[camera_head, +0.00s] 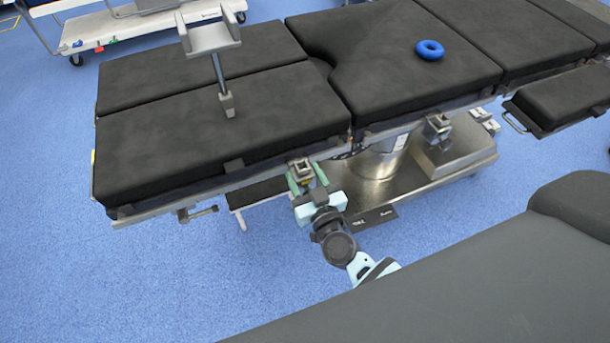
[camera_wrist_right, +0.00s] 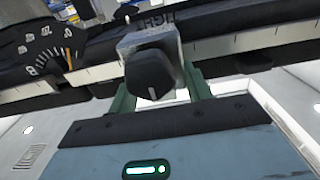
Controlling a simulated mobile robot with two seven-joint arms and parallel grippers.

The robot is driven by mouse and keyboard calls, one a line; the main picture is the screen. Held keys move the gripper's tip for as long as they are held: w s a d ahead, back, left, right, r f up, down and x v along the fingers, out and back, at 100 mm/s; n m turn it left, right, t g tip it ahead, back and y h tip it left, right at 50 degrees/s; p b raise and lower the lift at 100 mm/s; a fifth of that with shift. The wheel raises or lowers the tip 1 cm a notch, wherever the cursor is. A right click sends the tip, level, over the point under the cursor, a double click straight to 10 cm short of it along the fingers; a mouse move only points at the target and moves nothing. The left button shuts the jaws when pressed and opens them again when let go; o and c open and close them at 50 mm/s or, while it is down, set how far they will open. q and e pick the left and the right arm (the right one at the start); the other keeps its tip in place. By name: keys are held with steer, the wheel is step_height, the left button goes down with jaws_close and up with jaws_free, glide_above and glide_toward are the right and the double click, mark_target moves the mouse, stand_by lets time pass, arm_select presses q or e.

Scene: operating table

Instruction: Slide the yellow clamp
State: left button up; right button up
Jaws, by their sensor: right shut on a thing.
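My right gripper (camera_head: 307,179) is at the near side rail of the operating table (camera_head: 225,125). Its two green fingers are shut on a silver clamp (camera_head: 301,167) on that rail. In the right wrist view the clamp (camera_wrist_right: 150,42) is a metal block with a black knob (camera_wrist_right: 152,75), between the green fingers, which are partly hidden by the gripper body. No yellow shows on this clamp. A small yellow strip (camera_head: 93,157) shows at the table's left end. My left gripper is not in view.
Another rail clamp (camera_head: 437,126) sits to the right on the rail. A lever (camera_head: 197,214) hangs under the table's left part. A metal base (camera_head: 430,160) stands below. A blue ring (camera_head: 429,49) lies on the black pad. A dark grey surface (camera_head: 470,280) fills the lower right.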

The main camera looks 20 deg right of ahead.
steer(key=c, duration=0.4)
steer(key=shift+d, duration=0.1)
steer(key=d, duration=1.2)
steer(key=shift+w+p, duration=0.2)
steer(key=shift+p, duration=0.15)
steer(key=o, duration=1.4)
steer(key=shift+d, duration=0.15)
